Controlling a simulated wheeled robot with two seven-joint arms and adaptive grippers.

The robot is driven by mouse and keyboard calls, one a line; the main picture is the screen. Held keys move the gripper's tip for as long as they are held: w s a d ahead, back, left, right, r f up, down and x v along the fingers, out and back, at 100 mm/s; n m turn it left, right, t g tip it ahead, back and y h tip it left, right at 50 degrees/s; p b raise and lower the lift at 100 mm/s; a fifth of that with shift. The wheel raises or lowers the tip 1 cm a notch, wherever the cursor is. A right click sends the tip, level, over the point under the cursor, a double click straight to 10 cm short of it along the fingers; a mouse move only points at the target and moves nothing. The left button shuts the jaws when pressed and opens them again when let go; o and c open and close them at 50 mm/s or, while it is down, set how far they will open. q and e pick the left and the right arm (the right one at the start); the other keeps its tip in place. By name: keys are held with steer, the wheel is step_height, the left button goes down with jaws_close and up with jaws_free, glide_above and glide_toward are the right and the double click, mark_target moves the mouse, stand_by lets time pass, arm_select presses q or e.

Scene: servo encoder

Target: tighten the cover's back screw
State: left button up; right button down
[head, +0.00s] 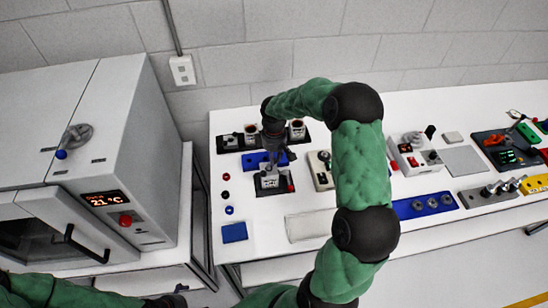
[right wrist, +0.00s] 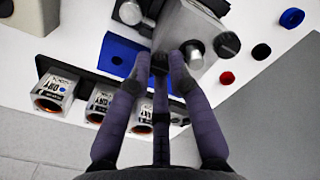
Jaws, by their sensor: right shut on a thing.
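The grey servo unit with its cover (head: 270,181) stands on a dark base at the table's left part. In the right wrist view the grey housing (right wrist: 184,24) shows close up, with a silver cylinder and a black knob (right wrist: 227,44) on it. My right gripper (head: 272,155) comes down from above at the unit's back side. Its fingertips (right wrist: 160,63) are shut around a small black piece at the housing's near edge, apparently the back screw; the fingers hide most of it. My left arm's dark end (head: 166,301) shows at the bottom edge, its jaws unclear.
A blue block (head: 254,160) lies behind the unit, before a dark rack (head: 229,142) of labelled containers. Small red and blue rings and a blue pad (head: 234,232) lie to the left. A pale pad (head: 309,226) is in front. A grey oven (head: 139,160) stands left.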

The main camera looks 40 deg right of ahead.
stand_by(0.3)
steer(key=c, duration=1.1)
jaws_free()
steer(key=shift+r, duration=4.05)
